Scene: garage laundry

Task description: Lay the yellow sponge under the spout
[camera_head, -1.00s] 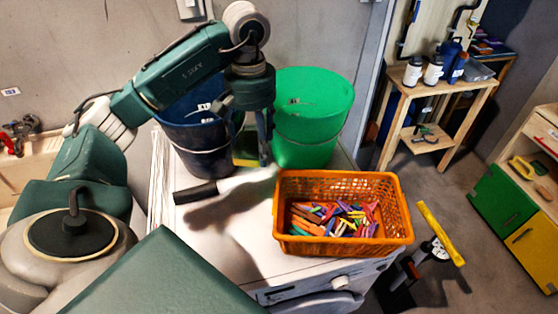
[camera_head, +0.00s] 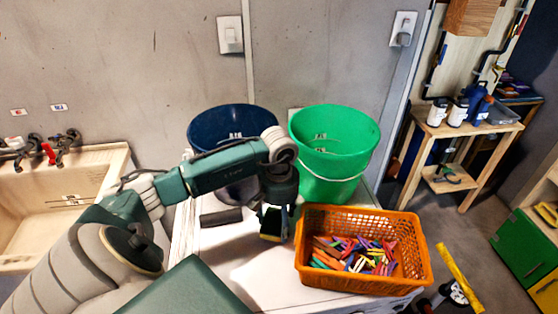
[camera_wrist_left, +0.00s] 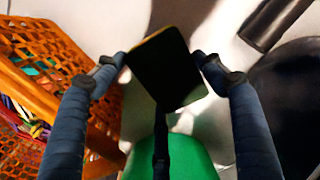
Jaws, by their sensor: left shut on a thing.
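My left gripper (camera_head: 277,224) is shut on the yellow sponge (camera_head: 271,237), holding it above the white washer top, left of the orange basket. In the left wrist view the sponge (camera_wrist_left: 166,66) shows a dark face with a tan edge, tilted between the two fingers. At the far left of the head view is a pale sink (camera_head: 62,192). Taps with a red handle (camera_head: 48,152) are on the wall behind it; the exact spout end is hard to make out. The sink floor in view looks bare. My right gripper is out of view.
The orange basket (camera_head: 420,255) holds many colored pegs. A green bucket (camera_head: 330,150) and a dark blue bucket (camera_head: 232,120) stand behind the gripper. A black cylindrical thing (camera_head: 222,217) lies on the washer top (camera_head: 250,262). My left arm spans between sink and buckets.

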